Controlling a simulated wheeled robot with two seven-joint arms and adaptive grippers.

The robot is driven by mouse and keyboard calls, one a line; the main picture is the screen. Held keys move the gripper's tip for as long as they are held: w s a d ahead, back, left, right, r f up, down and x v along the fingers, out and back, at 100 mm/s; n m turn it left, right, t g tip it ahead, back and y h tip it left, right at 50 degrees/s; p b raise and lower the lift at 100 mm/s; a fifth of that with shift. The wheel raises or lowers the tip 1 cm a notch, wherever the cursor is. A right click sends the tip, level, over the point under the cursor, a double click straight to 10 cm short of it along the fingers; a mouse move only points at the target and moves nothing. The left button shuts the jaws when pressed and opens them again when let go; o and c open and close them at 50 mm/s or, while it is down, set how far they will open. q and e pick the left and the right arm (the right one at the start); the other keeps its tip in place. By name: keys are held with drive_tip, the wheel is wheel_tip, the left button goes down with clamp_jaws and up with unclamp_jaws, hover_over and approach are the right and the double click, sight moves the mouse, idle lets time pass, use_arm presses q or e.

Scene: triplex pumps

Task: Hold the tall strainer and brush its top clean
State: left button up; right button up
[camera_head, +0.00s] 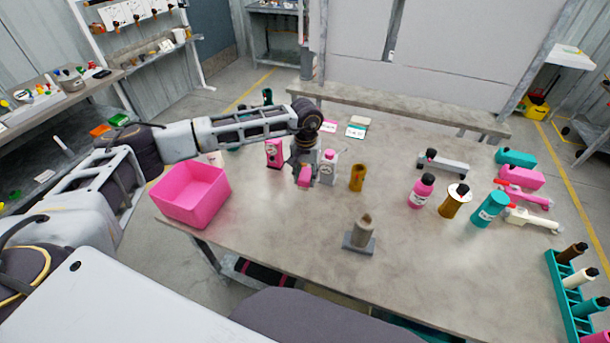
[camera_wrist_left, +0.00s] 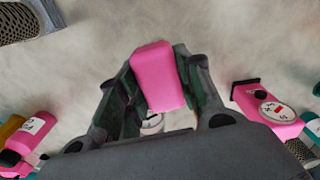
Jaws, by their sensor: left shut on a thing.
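The tall strainer (camera_head: 361,232) stands upright near the front middle of the table in the head view, with a tan top and a grey foot. Its mesh side (camera_wrist_left: 22,22) shows, cut off, at the top left of the left wrist view. My left gripper (camera_head: 304,173) is behind and left of the strainer, apart from it. It is shut on a pink block (camera_wrist_left: 158,74), which also shows in the head view (camera_head: 305,177). I cannot tell from its shape whether this is the brush. My right gripper is not in view.
A pink bin (camera_head: 192,193) stands at the left table edge. Bottles and tools stand to the right. Table around the strainer is clear.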

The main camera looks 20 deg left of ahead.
use_arm(q)
drive_tip(key=shift+m, duration=0.6)
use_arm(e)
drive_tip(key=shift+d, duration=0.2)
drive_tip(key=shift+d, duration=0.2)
